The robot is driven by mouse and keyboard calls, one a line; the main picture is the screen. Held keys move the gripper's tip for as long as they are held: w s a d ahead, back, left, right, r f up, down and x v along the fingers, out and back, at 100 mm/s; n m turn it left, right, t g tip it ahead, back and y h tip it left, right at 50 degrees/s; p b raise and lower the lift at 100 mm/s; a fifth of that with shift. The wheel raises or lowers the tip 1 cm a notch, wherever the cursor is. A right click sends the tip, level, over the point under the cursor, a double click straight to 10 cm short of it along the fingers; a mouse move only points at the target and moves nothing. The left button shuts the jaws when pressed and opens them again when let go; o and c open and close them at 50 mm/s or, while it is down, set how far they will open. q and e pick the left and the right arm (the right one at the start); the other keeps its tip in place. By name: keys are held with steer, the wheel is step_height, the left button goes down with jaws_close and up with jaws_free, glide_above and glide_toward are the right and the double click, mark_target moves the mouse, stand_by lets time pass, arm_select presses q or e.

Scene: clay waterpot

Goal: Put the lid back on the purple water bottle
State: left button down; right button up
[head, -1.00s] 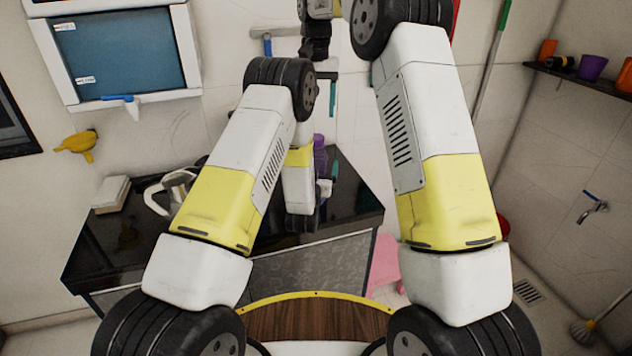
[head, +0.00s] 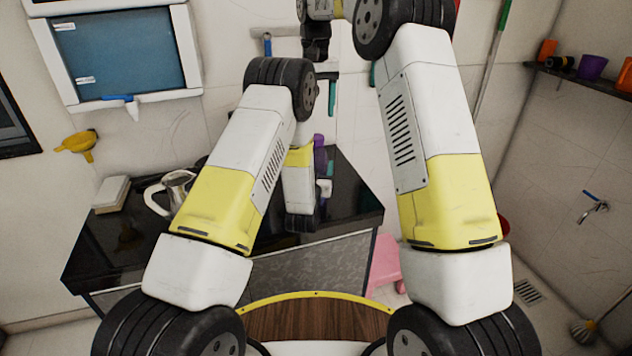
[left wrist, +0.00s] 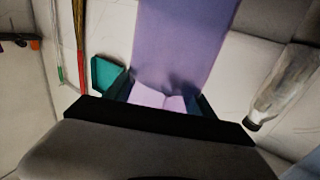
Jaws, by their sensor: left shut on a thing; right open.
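The purple water bottle (head: 320,158) shows in the head view as a narrow strip just right of my left forearm, above the black counter. In the left wrist view, a purple body (left wrist: 183,45) fills the top middle, between the fingers of my left gripper (left wrist: 160,100). The left gripper is shut on it. In the head view my left gripper is mostly hidden behind my own arm. My right gripper (head: 317,48) is open and empty, high in front of the wall, well above the bottle. I cannot make out the lid for certain.
The black counter (head: 350,205) holds a metal jug (head: 172,190) and a white block (head: 111,193) at left. A pink stool (head: 385,265) stands right of the counter. A clear bottle (left wrist: 285,88) is at right in the left wrist view. A shelf (head: 580,80) is on the right wall.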

steer(key=n, duration=0.7)
steer(key=shift+f, duration=0.2)
steer(key=n, duration=0.4)
steer(key=shift+s+n, duration=0.1)
steer(key=shift+n, duration=0.2)
steer(key=n, duration=0.6)
steer(key=shift+r+n, duration=0.1)
steer(key=shift+n, duration=0.3)
steer(key=n, duration=0.6)
steer(key=shift+r, duration=0.25)
steer(key=shift+f, duration=4)
